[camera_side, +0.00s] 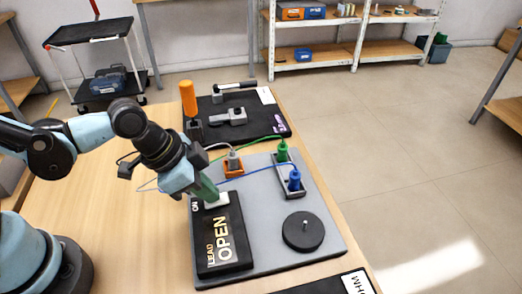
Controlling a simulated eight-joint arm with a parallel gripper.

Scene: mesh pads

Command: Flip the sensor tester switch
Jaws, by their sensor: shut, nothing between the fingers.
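The sensor tester is a black box (226,262) lying on a grey board, with "LEAD OPEN" lettering on its top and an "ON" mark near its far end. A light switch piece (217,201) shows at that far end, partly hidden by my gripper. My gripper (208,196) is shut and empty, pointing down at the switch area. It is at or just above the switch; I cannot tell if they touch.
The grey board (270,255) also holds green (283,151) and blue (295,180) plugs with cables, an orange-based grey plug (234,165) and a black round knob (303,232). Behind is a black tool mat (265,127) with an orange-handled tool (188,98). The left tabletop is clear.

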